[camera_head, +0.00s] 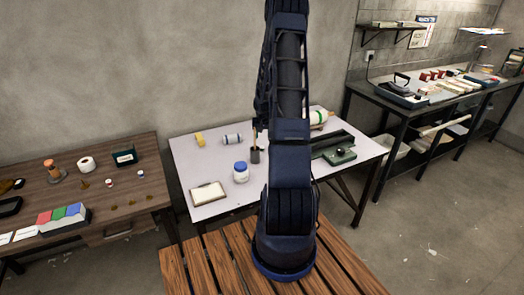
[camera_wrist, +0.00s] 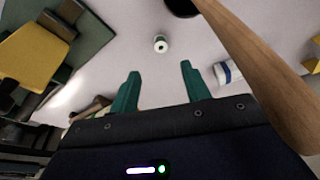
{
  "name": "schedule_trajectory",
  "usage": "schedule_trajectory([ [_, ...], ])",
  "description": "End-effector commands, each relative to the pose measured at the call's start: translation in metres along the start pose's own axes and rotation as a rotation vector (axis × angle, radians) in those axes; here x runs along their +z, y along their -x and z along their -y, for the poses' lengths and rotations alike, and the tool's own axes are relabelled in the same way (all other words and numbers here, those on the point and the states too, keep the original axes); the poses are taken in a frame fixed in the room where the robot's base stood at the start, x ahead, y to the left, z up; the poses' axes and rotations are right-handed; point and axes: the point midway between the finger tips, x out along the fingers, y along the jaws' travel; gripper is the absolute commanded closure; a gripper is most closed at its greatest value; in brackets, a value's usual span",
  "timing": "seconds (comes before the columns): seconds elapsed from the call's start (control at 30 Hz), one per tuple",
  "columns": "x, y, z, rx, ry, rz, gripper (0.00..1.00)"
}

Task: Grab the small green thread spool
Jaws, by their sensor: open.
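A small spool (camera_wrist: 160,43) stands on the pale table top in the wrist view, its light round end facing my camera with a dark hole in the middle. Its side is mostly out of sight, so its green colour is hard to confirm. My gripper (camera_wrist: 160,68) is open, with two green fingers apart and nothing between them. The spool shows just past the fingertips, roughly centred between them, and apart from both. In the head view my arm covers part of the white table (camera_head: 215,155), and I cannot make out the spool or gripper there.
In the wrist view, a wooden handle (camera_wrist: 255,70) crosses the right side, close to a white and blue roll (camera_wrist: 228,75). In the head view, a blue-lidded jar (camera_head: 240,172) and framed pad (camera_head: 208,194) stand left of my arm.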

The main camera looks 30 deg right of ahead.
Motion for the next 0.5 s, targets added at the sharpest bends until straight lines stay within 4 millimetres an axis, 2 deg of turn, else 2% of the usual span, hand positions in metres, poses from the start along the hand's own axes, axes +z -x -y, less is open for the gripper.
schedule_trajectory([
  [0.2, 0.001, -0.030, 0.001, 0.000, 0.002, 0.003, 0.53],
  [0.5, 0.001, -0.046, 0.001, 0.000, 0.001, 0.001, 0.53],
])
